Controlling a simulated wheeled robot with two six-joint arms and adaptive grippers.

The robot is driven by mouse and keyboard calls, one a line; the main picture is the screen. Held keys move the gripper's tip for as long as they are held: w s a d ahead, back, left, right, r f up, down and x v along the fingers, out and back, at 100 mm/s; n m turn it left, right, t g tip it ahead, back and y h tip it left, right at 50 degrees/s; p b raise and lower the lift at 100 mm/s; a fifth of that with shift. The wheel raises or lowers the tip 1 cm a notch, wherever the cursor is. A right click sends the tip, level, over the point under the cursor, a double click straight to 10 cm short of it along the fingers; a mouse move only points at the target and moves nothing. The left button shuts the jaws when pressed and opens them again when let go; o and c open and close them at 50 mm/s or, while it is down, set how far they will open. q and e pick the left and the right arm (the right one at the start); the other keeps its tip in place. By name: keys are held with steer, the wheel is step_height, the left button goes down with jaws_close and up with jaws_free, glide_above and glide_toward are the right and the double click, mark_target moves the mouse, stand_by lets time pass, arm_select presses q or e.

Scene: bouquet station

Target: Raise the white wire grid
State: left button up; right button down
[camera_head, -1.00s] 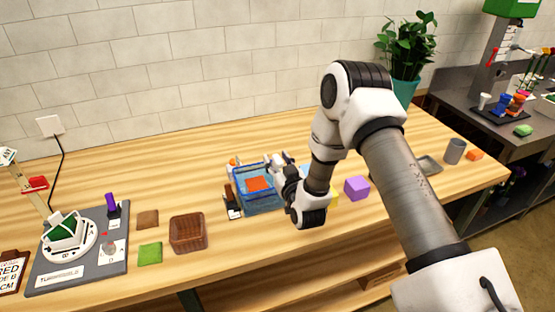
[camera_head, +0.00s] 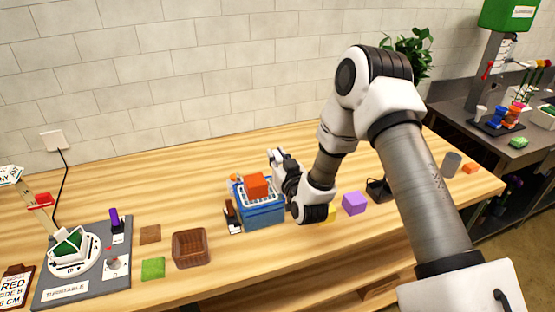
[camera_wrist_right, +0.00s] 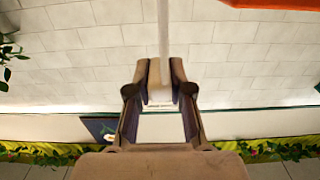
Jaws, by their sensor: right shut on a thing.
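The white wire grid (camera_head: 241,200) shows at the top of a blue, water-filled-looking tub (camera_head: 265,216), with an orange block (camera_head: 256,184) resting on it. My right gripper (camera_head: 276,160) is just beside and above the tub's back right side. In the right wrist view the right gripper (camera_wrist_right: 160,88) is shut on a white upright rod (camera_wrist_right: 163,35), seemingly the grid's handle. The orange block's edge (camera_wrist_right: 275,3) shows at the top right there. The join between rod and grid is hidden. My left gripper is not in view.
A small dark-and-white item (camera_head: 232,216) stands close left of the tub. A purple block (camera_head: 355,203) is to the right. The wooden bench behind the tub is mostly clear.

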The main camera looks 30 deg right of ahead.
steer(key=shift+w+r, duration=0.1)
steer(key=shift+r, duration=0.25)
steer(key=c, duration=1.2)
jaws_free()
steer(key=shift+c, duration=0.2)
steer(key=shift+o, duration=1)
steer(key=shift+w+f, duration=0.1)
steer(key=shift+f, duration=0.1)
steer(key=v, duration=1.2)
